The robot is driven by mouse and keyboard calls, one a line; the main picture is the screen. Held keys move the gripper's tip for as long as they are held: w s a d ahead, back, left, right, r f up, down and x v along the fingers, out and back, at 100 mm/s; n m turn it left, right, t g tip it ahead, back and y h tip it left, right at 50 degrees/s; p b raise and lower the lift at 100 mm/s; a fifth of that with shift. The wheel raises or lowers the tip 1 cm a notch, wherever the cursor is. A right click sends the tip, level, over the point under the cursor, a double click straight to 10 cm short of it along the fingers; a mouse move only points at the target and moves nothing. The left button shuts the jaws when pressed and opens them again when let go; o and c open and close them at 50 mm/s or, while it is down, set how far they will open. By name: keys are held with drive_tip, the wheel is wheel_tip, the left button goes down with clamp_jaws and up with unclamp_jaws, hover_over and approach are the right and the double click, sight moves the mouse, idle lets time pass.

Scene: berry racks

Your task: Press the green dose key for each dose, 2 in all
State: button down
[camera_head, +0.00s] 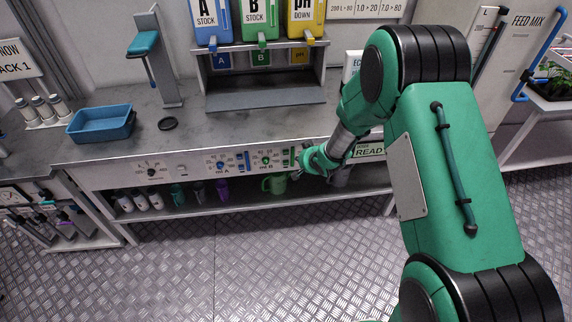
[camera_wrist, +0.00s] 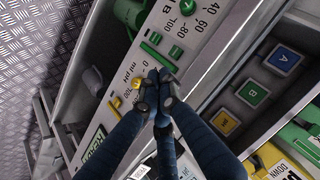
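The front panel of the bench carries the green B dial (camera_head: 266,160), with a green key strip (camera_head: 292,157) to its right, beside my gripper. In the wrist view the dial (camera_wrist: 187,5) is at the top edge. Below it are a small green block (camera_wrist: 155,38) and a longer green bar (camera_wrist: 158,55); I cannot tell which is the dose key. My gripper (camera_head: 303,165) is at the panel. In the wrist view its dark fingertips (camera_wrist: 156,92) are drawn together, empty, just below the green bar. Whether they touch it I cannot tell.
A yellow dial (camera_wrist: 136,84) sits left of the fingertips. Blue, green and yellow stock bottles (camera_head: 257,22) stand on a rack above the bench. A blue tray (camera_head: 102,124) is at the left. Cups and a green jug (camera_head: 275,183) stand on the shelf below.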

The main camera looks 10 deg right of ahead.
drive_tip(key=s+a+f+y, duration=0.1)
drive_tip(key=a+f, duration=0.3)
drive_tip(key=f, duration=0.9)
drive_tip(key=shift+s+a+f+y, duration=0.15)
drive_tip(key=shift+s+f+y, duration=0.15)
drive_tip(key=shift+y, duration=0.3)
approach(284, 165)
drive_tip(key=shift+w+a+f, duration=0.4)
drive_tip(key=shift+w+f, duration=0.05)
drive_tip(key=shift+f, duration=0.3)
drive_tip(key=shift+w+a+f, duration=0.4)
drive_tip(key=shift+w+f, duration=0.1)
drive_tip(key=shift+f, duration=0.25)
drive_tip(key=shift+w+a+f, duration=0.4)
drive_tip(key=shift+w+f, duration=0.05)
drive_tip(key=shift+f, duration=0.3)
drive_tip(key=shift+w, duration=0.9)
drive_tip(key=shift+s, duration=0.15)
idle(0.4)
drive_tip(key=shift+s+p, duration=0.3)
drive_tip(key=shift+s, duration=0.4)
